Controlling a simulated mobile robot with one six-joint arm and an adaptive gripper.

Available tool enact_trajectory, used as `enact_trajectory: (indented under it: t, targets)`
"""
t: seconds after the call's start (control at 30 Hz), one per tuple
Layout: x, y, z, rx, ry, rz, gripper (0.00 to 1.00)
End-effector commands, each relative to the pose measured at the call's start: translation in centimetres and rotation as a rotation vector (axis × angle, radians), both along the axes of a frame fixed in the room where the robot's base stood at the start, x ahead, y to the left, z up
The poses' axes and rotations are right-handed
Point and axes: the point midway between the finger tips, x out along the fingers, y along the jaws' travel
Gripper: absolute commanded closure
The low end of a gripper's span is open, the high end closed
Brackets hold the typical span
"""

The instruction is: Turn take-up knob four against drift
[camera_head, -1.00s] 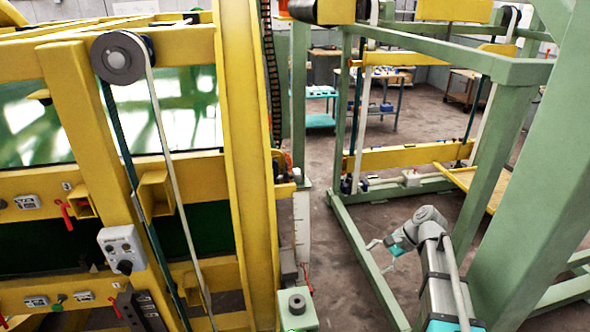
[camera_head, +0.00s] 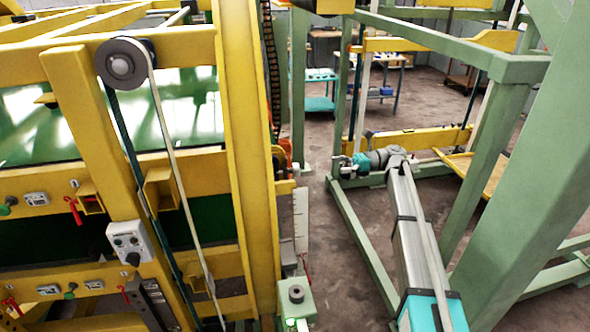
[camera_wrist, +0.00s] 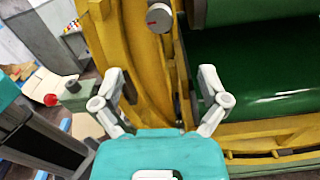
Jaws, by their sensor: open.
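In the wrist view, a round grey knob (camera_wrist: 159,17) with a red mark on its face stands on a yellow frame, at the top just left of centre. I see no number on it, so I cannot tell if it is knob four. My gripper (camera_wrist: 162,88) is open and empty, its two grey fingers spread wide below the knob and apart from it. In the head view, my arm's teal wrist end shows by the green post, but the fingers are too small to make out. Green knobs (camera_head: 70,292) also sit on the yellow machine at the left.
The yellow ring frame (camera_wrist: 113,60) curves beside the left finger, and a green drum (camera_wrist: 255,60) lies to the right. In the head view, a green post frame (camera_head: 365,240) stands beside my arm.

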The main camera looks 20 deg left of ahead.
Motion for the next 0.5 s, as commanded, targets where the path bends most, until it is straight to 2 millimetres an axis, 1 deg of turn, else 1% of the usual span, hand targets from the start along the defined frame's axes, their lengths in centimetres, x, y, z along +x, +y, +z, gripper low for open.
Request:
enact_trajectory:
  t: [0.27, 0.5]
  targets:
    - [-0.1, 0.1, -0.1, -0.001, -0.003, 0.0, 0.06]
    - [-0.8, 1.1, -0.1, -0.001, -0.003, 0.0, 0.06]
